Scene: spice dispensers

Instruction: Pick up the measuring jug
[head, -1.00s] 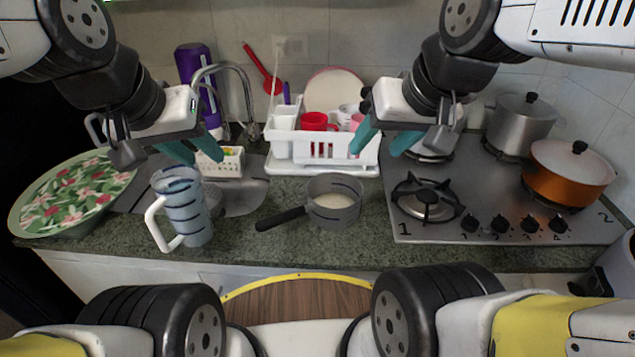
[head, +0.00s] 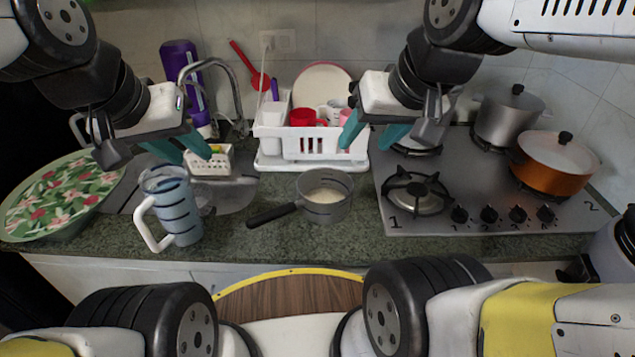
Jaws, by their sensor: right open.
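The measuring jug (head: 178,208) is a translucent blue-grey jug with dark bands and a white handle on its left side. It stands upright on the counter at the front left, beside the sink. My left gripper (head: 190,158) hangs above and just behind the jug, its teal fingers apart and nothing between them. My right gripper (head: 366,144) is open and empty in front of the right part of the white dish rack, well to the right of the jug.
A saucepan (head: 325,196) with a dark handle sits mid-counter. A floral tray (head: 62,192) lies at the left. The dish rack (head: 290,145), faucet (head: 238,92) and purple bottle (head: 180,62) stand behind. The stove (head: 460,208) with an orange pot (head: 553,166) is at right.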

